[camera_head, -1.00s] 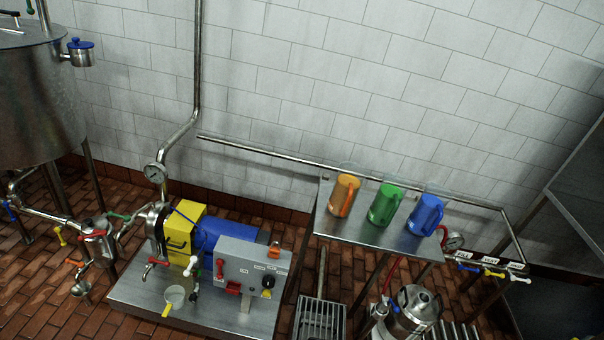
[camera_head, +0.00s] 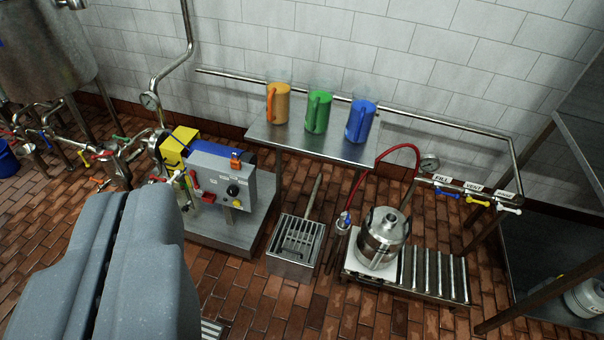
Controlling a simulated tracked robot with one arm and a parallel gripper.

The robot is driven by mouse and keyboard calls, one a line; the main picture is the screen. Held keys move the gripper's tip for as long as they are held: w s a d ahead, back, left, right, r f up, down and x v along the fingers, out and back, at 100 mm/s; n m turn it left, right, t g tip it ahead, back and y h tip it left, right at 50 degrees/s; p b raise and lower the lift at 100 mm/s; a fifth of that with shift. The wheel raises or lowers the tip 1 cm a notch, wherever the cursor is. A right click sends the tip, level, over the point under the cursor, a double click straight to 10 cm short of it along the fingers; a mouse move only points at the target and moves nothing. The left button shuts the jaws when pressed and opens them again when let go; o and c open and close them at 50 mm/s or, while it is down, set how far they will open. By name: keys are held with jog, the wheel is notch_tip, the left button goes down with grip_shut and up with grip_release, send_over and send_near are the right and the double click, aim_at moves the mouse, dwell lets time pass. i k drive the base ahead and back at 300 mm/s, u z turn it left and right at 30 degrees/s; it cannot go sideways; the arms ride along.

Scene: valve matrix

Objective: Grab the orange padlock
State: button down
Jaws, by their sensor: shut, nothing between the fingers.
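The orange padlock (camera_head: 235,159) is small and sits at the top edge of the grey control box (camera_head: 222,183), left of the picture's middle. My gripper (camera_head: 124,200) fills the lower left as a large blue-grey shape. Its two halves lie together along a dark seam, with nothing between them. In the picture it is below and left of the padlock, and apart from it. It covers part of the floor in front of the machine.
A steel table (camera_head: 300,142) with orange, green and blue jugs stands behind. A yellow and blue pump unit (camera_head: 176,146) adjoins the control box. A floor drain box (camera_head: 296,245), a steel keg (camera_head: 383,238) and labelled valves (camera_head: 476,196) lie right. Brick floor is open at lower middle.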

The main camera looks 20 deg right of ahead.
aim_at(235, 164)
jog(key=z, duration=0.05)
jog(key=k, duration=0.4)
jog(key=z, duration=0.55)
jog(key=i, duration=1.3)
jog(key=u, duration=0.65)
jog(key=i, duration=0.95)
jog(key=u, duration=0.6)
